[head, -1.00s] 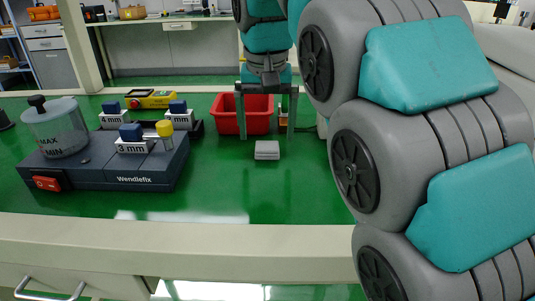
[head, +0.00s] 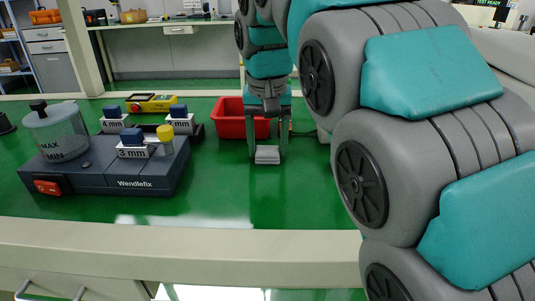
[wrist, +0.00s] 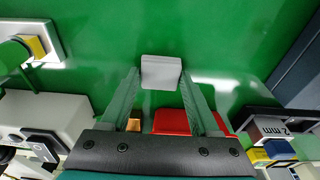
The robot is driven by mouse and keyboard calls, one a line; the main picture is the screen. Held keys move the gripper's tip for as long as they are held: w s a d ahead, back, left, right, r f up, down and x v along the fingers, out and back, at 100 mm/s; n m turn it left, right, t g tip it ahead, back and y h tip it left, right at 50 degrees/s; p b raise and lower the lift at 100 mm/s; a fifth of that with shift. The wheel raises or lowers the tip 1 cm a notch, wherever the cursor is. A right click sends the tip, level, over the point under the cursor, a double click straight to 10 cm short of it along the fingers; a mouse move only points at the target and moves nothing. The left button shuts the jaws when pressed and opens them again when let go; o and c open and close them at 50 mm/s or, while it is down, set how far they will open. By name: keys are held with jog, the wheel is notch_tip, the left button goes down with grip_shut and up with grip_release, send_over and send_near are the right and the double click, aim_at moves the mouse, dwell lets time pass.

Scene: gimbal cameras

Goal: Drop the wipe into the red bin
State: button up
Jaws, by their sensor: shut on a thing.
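The wipe (head: 267,157) is a small light-grey folded pad at the middle of the green table. It also shows in the wrist view (wrist: 161,72). My gripper (head: 267,154) points down with one finger on each side of the wipe and is shut on it. The wipe is at table height; I cannot tell if it is lifted clear. The red bin (head: 229,122) stands just behind my gripper, partly hidden by the fingers. In the wrist view the bin (wrist: 171,122) shows between and beyond the fingers.
A dark Wendlefix device (head: 108,177) with a clear jar (head: 57,132) and blue-topped blocks stands to the left. A yellow tool (head: 151,103) lies behind it. My arm fills the right side. The green table in front of the wipe is clear.

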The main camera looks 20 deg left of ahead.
grip_shut()
jog(key=shift+r, duration=0.1)
